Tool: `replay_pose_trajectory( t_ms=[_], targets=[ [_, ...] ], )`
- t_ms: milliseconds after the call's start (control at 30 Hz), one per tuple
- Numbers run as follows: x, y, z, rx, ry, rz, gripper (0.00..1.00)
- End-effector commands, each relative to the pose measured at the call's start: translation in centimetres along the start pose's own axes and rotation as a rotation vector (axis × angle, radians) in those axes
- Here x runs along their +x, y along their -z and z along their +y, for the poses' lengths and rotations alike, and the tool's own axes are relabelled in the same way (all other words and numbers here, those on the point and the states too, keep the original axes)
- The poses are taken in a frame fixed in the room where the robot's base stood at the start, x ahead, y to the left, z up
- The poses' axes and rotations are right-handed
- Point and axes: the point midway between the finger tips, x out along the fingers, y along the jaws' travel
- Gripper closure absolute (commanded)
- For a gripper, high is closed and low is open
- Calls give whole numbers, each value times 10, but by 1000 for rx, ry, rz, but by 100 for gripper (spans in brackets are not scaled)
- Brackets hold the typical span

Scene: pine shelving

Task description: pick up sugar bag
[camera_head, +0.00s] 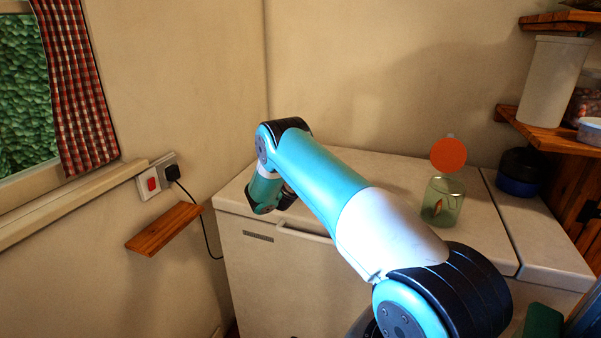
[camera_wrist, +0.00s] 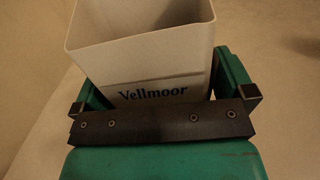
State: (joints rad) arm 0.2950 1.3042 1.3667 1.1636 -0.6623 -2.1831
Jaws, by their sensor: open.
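In the wrist view, a pale, open-topped, square-sided container marked "Vellmoor" (camera_wrist: 150,75) stands between the fingers of my gripper (camera_wrist: 162,88). It appears to be the sugar bag, though no word for sugar shows. One green finger is at its left side and one at its right. The jaws are open; whether either finger touches it I cannot tell. Its lower part is hidden behind the dark bar of my gripper. In the head view, my arm reaches over the left end of a white chest-like cabinet (camera_head: 262,215), and the container is not visible there.
A glass jar (camera_head: 442,208) stands on the cabinet top, with an orange disc (camera_head: 449,154) above it. A dark blue pot (camera_head: 519,172) sits further right. A wooden shelf (camera_head: 545,135) holds a tall white bin (camera_head: 553,82). A small empty wooden shelf (camera_head: 163,229) and a socket (camera_head: 160,177) are left.

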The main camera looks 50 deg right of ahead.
Motion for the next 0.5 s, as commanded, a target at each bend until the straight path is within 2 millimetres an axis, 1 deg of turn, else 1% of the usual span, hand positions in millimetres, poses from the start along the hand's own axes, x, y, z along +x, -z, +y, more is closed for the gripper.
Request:
replay_pose_trajectory(
  t_ms=[200, 233, 267, 300, 367, 400, 467, 500],
  targets=[
    [2, 1, 0, 0, 0, 0, 0],
    [2, 1, 0, 0, 0, 0, 2],
    [2, 1, 0, 0, 0, 0, 9],
    [2, 1, 0, 0, 0, 0, 18],
    [2, 1, 0, 0, 0, 0, 32],
    [2, 1, 0, 0, 0, 0, 41],
    [2, 0, 0, 1, 0, -2, 50],
    [2, 0, 0, 0, 0, -2, 50]
  ],
)
